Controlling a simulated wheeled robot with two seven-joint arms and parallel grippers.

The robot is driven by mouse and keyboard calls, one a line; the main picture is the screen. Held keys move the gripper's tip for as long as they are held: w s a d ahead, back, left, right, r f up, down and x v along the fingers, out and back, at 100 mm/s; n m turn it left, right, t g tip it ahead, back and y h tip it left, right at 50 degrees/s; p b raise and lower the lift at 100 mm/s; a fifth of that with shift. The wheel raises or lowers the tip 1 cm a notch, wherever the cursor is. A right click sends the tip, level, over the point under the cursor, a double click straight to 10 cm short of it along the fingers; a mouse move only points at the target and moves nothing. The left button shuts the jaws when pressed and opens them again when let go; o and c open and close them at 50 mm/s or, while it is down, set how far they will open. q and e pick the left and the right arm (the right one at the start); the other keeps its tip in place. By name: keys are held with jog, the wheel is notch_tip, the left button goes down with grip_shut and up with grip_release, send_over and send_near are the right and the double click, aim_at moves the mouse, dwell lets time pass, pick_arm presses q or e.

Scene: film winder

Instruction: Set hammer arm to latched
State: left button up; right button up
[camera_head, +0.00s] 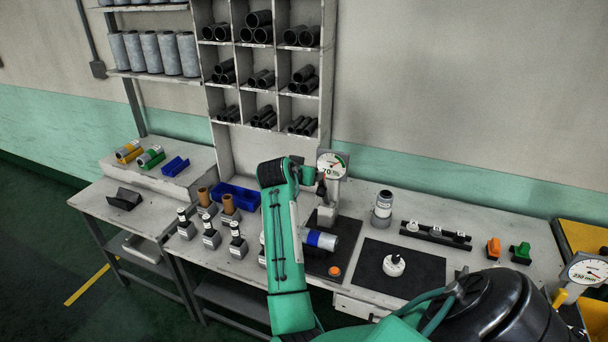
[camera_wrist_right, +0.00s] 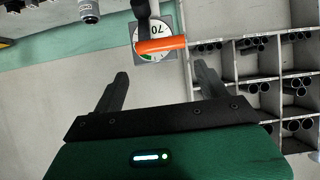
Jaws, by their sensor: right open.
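The gauge stand has a round dial marked 70 (camera_head: 331,164) and rises from the middle of the bench. In the right wrist view an orange bar (camera_wrist_right: 161,45) on a dark arm (camera_wrist_right: 142,10) crosses in front of the dial; it looks like the hammer arm's handle. My right gripper (camera_wrist_right: 160,78) is open and empty. Its two dark fingers stand either side of the bar's line, with the bar just beyond the tips and apart from them. In the head view my green right arm hides part of the stand. My left gripper is in neither view.
A grey cylinder with a blue band (camera_head: 321,240) lies beside the stand. A black mat (camera_head: 375,281) bears a white round part (camera_head: 394,264). An upright canister (camera_head: 383,208) and a dark rail (camera_head: 435,236) stand right. Tube shelves (camera_head: 271,70) rise behind.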

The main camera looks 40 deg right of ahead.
jog(key=s+d+f+n+t+h+b, duration=0.1)
jog(key=s+d+f+n+b, duration=0.1)
jog(key=n, duration=0.1)
jog(key=s+d+f+n+t+h+b, duration=0.1)
jog(key=s+d+f+n+h+b, duration=0.1)
jog(key=s+d+n+b, duration=0.1)
jog(key=shift+f+n+t, duration=0.4)
jog(key=c, duration=1.4)
jog(key=n+t+b, duration=0.1)
jog(key=n, duration=0.1)
jog(key=s+f+n+t+b, duration=0.1)
jog(key=n, duration=0.1)
jog(key=s+d+n+t+b, duration=0.1)
jog(key=shift+f+n, duration=0.3)
jog(key=shift+n, duration=0.1)
grip_shut()
jog(key=s+a+f+n+t+y+b, duration=0.35)
jog(key=a+n+t+y+b, duration=0.35)
jog(key=n, duration=1)
jog(key=w+d+r+p, duration=0.1)
jog(key=w+d+p, duration=0.1)
jog(key=w, duration=0.3)
jog(key=w+d+r+t+p, duration=0.1)
jog(key=w+d+p, duration=0.2)
jog(key=w, duration=0.3)
jog(key=shift+w+d+r+p, duration=0.15)
jog(key=shift+r+p, duration=0.15)
jog(key=shift+p, duration=0.3)
